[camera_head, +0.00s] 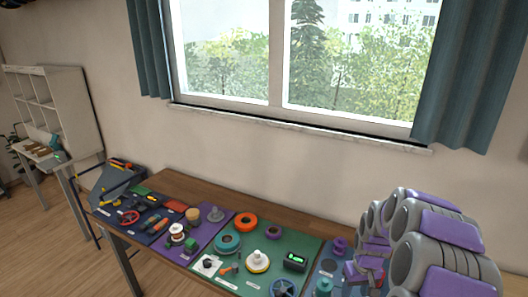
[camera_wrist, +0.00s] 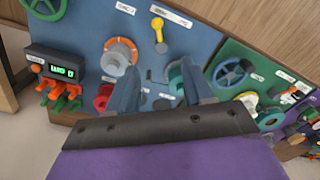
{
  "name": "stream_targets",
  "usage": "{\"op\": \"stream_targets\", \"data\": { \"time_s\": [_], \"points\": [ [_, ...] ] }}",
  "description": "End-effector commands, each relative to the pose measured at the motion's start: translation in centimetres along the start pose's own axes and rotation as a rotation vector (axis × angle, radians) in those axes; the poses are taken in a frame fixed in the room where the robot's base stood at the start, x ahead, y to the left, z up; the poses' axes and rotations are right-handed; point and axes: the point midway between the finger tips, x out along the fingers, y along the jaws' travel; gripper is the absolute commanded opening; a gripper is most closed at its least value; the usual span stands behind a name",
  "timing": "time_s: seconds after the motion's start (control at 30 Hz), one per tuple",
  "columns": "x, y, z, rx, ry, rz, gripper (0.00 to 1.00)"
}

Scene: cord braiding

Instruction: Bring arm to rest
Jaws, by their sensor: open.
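My arm (camera_head: 440,255), grey and purple, stands at the lower right in the head view, over the right part of the workbench. My gripper (camera_wrist: 160,78) shows in the wrist view with its two blue-grey fingers well apart and nothing between them. The fingers are over a blue board (camera_wrist: 80,45) that holds an orange-rimmed dial (camera_wrist: 120,53), a red spool (camera_wrist: 104,97), a teal spool (camera_wrist: 176,76) and a yellow-topped peg (camera_wrist: 157,28). Whether the fingertips touch the board cannot be told. In the head view the arm partly hides this end of the bench.
A green board (camera_head: 275,244) with rings, a wheel and a small display lies left of the arm. A purple board (camera_head: 207,236) and a dark blue board lie farther left. The wall and window (camera_head: 300,50) are behind the bench. A shelf (camera_head: 60,105) stands at far left.

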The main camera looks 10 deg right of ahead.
Motion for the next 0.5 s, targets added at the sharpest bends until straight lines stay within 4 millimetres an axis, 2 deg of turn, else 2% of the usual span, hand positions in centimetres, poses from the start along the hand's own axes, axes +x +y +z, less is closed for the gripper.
{"op": "stream_targets", "data": {
  "time_s": [0.13, 0.27, 0.5],
  "points": [
    [-2.7, -2.9, 1.4, -0.018, -0.005, -0.003, 0.51],
    [-5.5, -6.5, 3.9, -0.034, -0.020, -0.007, 0.51],
    [-9.8, -11.8, 9.7, -0.053, -0.055, -0.002, 0.51]
  ]
}}
